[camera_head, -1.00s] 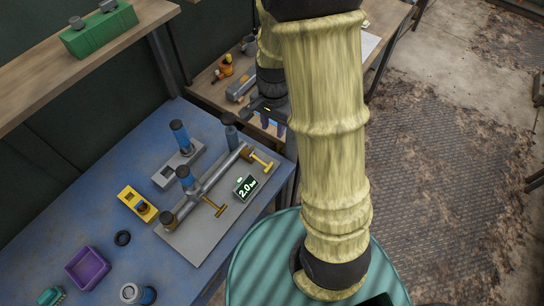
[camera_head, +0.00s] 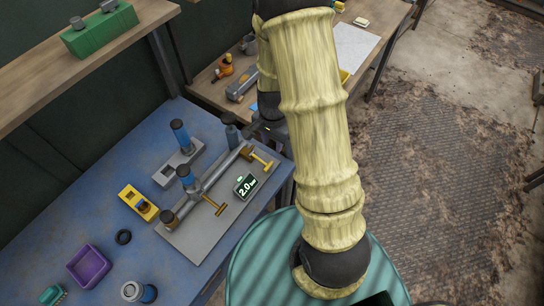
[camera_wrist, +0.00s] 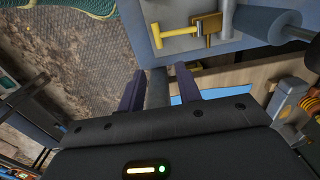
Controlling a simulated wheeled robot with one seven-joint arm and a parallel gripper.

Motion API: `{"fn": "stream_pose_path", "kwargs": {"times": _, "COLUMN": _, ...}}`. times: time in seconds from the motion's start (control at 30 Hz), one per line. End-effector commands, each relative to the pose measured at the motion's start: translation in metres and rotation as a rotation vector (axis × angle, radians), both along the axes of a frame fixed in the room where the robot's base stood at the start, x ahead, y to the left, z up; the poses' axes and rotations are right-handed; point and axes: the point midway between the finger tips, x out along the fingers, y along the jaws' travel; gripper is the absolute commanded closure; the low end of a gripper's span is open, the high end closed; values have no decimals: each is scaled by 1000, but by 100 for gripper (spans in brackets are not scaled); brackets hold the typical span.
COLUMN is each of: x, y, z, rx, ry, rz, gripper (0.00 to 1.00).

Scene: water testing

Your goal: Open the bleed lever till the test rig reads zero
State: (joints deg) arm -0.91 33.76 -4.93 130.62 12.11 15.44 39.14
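The test rig's grey plate (camera_head: 195,243) lies on the blue bench, carrying a metal pipe (camera_head: 213,173). Its display (camera_head: 245,186) reads 2.0, with a small green light above it. One yellow T-shaped lever (camera_head: 262,161) sits at the pipe's far right end and another (camera_head: 214,206) near its middle; no label shows which is the bleed lever. In the wrist view a yellow lever (camera_wrist: 182,34) lies beyond my gripper (camera_wrist: 159,80). The gripper's dark fingers are apart and touch no lever. In the head view my arm largely hides the gripper, near the rig's far end.
A yellow block (camera_head: 139,202), black ring (camera_head: 123,237) and purple tray (camera_head: 89,266) lie left of the rig. A wooden table (camera_head: 212,84) with tools stands behind the blue bench.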

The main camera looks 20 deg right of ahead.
Motion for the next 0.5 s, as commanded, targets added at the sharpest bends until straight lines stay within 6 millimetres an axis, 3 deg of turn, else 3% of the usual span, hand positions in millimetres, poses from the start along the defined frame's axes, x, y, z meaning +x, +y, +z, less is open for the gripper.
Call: {"fn": "stream_pose_path", "kwargs": {"times": 0.5, "x": 0, "y": 1, "z": -70, "rx": 1, "ry": 3, "rz": -1, "gripper": 66}}
